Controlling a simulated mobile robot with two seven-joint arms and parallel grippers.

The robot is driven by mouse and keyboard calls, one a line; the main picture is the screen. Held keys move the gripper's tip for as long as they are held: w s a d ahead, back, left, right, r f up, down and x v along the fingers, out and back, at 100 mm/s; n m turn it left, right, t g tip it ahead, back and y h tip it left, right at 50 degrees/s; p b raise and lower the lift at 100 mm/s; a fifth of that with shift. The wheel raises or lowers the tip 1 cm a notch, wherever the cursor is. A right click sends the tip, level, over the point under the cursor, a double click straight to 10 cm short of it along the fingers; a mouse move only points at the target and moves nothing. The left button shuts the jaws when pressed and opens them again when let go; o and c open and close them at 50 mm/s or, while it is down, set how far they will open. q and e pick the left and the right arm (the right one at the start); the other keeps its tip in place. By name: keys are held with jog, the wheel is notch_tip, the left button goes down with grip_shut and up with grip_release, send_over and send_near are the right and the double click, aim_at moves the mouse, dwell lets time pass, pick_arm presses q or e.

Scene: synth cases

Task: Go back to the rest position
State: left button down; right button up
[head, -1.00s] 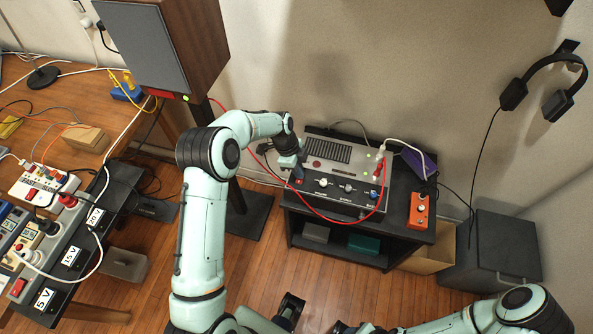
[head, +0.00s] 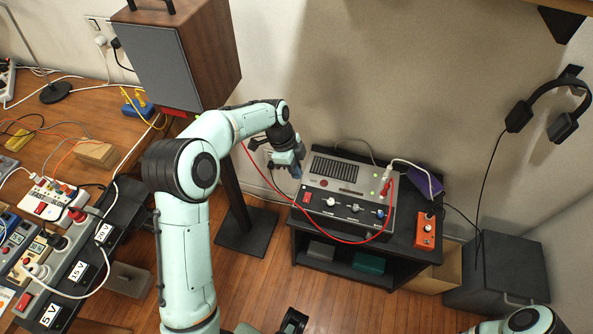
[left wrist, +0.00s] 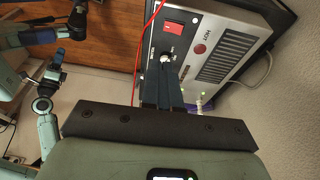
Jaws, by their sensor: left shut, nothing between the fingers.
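My left gripper (head: 297,170) is in the middle of the head view, by the left end of a grey amplifier box (head: 338,184). Its fingers are shut with nothing between them. In the left wrist view the closed dark fingers (left wrist: 163,88) point at the box's front panel, near a knob and a red switch (left wrist: 173,28). A small gap or touch between fingertips and panel cannot be told. My right arm (head: 525,322) shows at the bottom right edge of the head view. Its jaws cannot be made out clearly.
A large speaker (head: 150,62) stands close behind my left arm. The box sits on a black stand (head: 345,270) with an orange pedal (head: 425,232) and a looping red cable (head: 335,236). A bench with power strips is at left. Wooden floor lies between.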

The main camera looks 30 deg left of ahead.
dwell(0.3)
pick_arm(q)
jog(key=s+d+f+n+p, duration=0.1)
jog(key=s+d+f+n, duration=0.35)
jog(key=f, duration=0.45)
jog(key=s+d+f+n, duration=0.3)
jog(key=s+f+n, duration=0.15)
jog(key=f, duration=0.45)
jog(key=s+d+f+n, duration=0.2)
jog(key=s+n, duration=0.1)
jog(key=s, duration=0.4)
jog(key=s+d+f+n+p, duration=0.1)
jog(key=s+d+f+n, duration=0.1)
jog(key=s, duration=0.5)
jog(key=s+d+f+n+g, duration=0.1)
jog(key=s+d+f+n, duration=0.2)
jog(key=s+n, duration=0.2)
jog(key=shift+s+f, duration=0.15)
jog(key=shift+s, duration=1)
pick_arm(e)
jog(key=r, duration=0.1)
jog(key=w+r, duration=0.1)
jog(key=shift+w+r, duration=0.15)
jog(key=shift+r, duration=0.25)
